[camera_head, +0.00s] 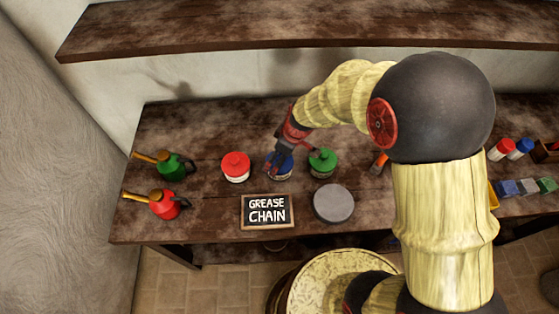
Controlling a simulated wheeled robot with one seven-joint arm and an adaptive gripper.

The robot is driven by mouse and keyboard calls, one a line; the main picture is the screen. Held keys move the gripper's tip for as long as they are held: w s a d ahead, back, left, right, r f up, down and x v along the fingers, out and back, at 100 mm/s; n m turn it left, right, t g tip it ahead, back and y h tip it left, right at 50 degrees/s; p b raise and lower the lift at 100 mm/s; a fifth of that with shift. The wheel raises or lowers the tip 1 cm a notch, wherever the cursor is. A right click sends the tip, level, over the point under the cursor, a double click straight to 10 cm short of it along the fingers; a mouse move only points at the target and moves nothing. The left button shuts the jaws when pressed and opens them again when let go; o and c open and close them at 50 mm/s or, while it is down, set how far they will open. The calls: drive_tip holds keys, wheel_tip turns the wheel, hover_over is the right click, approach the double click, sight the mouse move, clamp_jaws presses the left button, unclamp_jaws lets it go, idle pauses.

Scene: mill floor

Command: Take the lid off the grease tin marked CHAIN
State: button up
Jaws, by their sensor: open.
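Three small tins stand in a row on the wooden bench: one with a red lid (236,163), one with a blue lid (285,169) and one with a green lid (323,157). All three lids look to be on. A dark sign reading GREASE CHAIN (267,211) stands in front, nearest the red and blue tins. I cannot read any marking on the tins themselves. My gripper (291,158) is open and comes down at the blue tin, partly hiding its lid. I cannot tell whether the fingers touch it.
A grey round disc (333,203) lies right of the sign. A green oil can (176,166) and a red oil can (167,204) stand at the left. Red and blue containers (509,149) stand at the right. A shelf (300,27) runs above the bench (205,120).

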drive_tip(key=c, duration=1.1)
drive_tip(key=shift+s, duration=0.1)
drive_tip(key=shift+c, duration=1.3)
drive_tip(key=shift+s+f, duration=0.1)
drive_tip(key=shift+f, duration=0.05)
drive_tip(key=shift+c, duration=0.8)
